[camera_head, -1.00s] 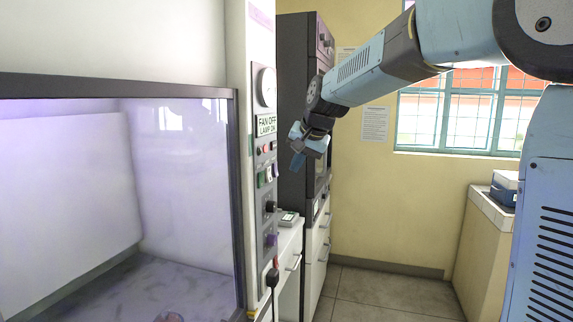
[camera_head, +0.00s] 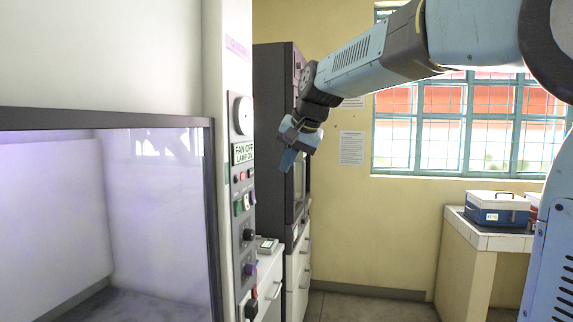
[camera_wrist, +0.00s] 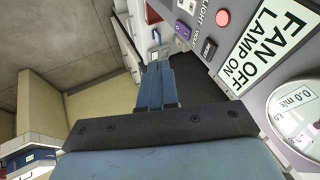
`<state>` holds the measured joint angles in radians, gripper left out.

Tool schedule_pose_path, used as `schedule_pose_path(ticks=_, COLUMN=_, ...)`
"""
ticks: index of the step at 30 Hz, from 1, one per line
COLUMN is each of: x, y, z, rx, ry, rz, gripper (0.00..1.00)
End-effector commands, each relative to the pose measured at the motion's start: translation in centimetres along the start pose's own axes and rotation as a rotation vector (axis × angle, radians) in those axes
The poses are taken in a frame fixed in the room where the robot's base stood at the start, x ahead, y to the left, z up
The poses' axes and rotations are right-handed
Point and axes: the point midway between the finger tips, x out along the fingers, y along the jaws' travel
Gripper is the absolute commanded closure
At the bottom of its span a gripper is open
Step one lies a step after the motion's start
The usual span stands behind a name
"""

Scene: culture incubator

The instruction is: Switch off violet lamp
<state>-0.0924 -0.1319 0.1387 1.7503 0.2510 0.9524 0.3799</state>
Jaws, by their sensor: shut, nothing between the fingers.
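The cabinet's control panel (camera_head: 241,190) stands left of centre in the head view, with small switches and knobs below a round gauge (camera_head: 242,115). A sign (camera_head: 243,153) reads FAN OFF, LAMP ON. In the wrist view, the sign (camera_wrist: 272,45), a red round button (camera_wrist: 222,18), a purple switch (camera_wrist: 183,31) and a black switch (camera_wrist: 208,48) are close by. Violet light (camera_head: 45,180) fills the glass-fronted cabinet; the lamp itself is hidden. My gripper (camera_head: 287,161) is shut and empty, right of the panel and apart from it.
A dark tall cabinet (camera_head: 273,120) stands just behind my gripper. A white drawer unit (camera_head: 270,285) with a small device (camera_head: 266,245) on top is below. A blue-and-white box (camera_head: 497,207) sits on the counter at right. The floor (camera_head: 370,306) between is clear.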

Motion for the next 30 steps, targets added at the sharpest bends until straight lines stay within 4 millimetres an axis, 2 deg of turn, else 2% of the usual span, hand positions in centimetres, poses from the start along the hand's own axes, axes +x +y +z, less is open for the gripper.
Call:
schedule_pose_path(ticks=15, x=0.3, y=1.7, z=0.5, rx=0.01, ry=0.006, rz=0.004, gripper=1.0)
schedule_pose_path(ticks=30, x=0.8, y=2.0, z=0.4, rx=0.014, ry=0.008, rz=0.006, gripper=1.0)
